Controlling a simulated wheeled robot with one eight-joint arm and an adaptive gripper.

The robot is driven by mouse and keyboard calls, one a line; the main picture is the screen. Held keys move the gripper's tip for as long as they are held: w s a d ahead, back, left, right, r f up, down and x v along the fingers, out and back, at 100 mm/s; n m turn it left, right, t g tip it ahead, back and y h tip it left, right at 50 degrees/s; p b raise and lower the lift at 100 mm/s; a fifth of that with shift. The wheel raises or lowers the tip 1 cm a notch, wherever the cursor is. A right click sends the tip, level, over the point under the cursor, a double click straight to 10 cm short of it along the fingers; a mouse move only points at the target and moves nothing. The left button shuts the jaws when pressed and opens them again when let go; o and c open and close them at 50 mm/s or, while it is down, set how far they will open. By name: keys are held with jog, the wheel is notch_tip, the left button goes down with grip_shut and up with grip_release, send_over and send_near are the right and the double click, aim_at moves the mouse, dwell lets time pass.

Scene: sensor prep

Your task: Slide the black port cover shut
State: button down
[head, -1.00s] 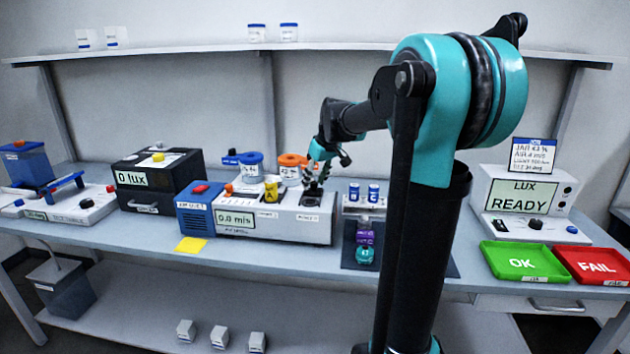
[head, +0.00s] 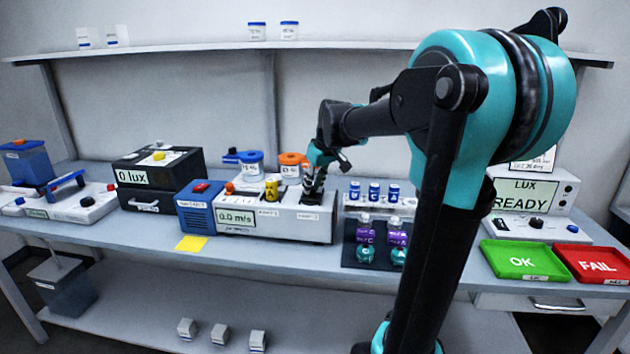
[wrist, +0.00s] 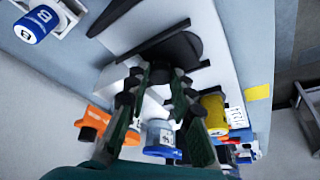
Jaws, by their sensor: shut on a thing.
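The white wind-tunnel box (head: 285,226) with a "0.0 m/s" display stands mid-bench. My gripper (head: 313,193) points down at the right part of its top. In the wrist view my gripper (wrist: 160,78) is shut on the black port cover (wrist: 183,48), a dark piece between black rails on the white top. The fingers hide part of the cover, and I cannot tell how much of the port it covers. A yellow sensor (head: 271,188) stands upright in the box top, left of my gripper.
A rack (head: 351,212) with several blue-capped vials is close on the right. Green OK (head: 525,277) and red FAIL (head: 595,281) trays lie farther right.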

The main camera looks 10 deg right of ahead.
jog(key=shift+s+a, duration=0.25)
jog(key=shift+s, duration=0.4)
jog(key=c, duration=1.3)
grip_release()
jog(key=shift+s, duration=0.1)
jog(key=v, duration=1.2)
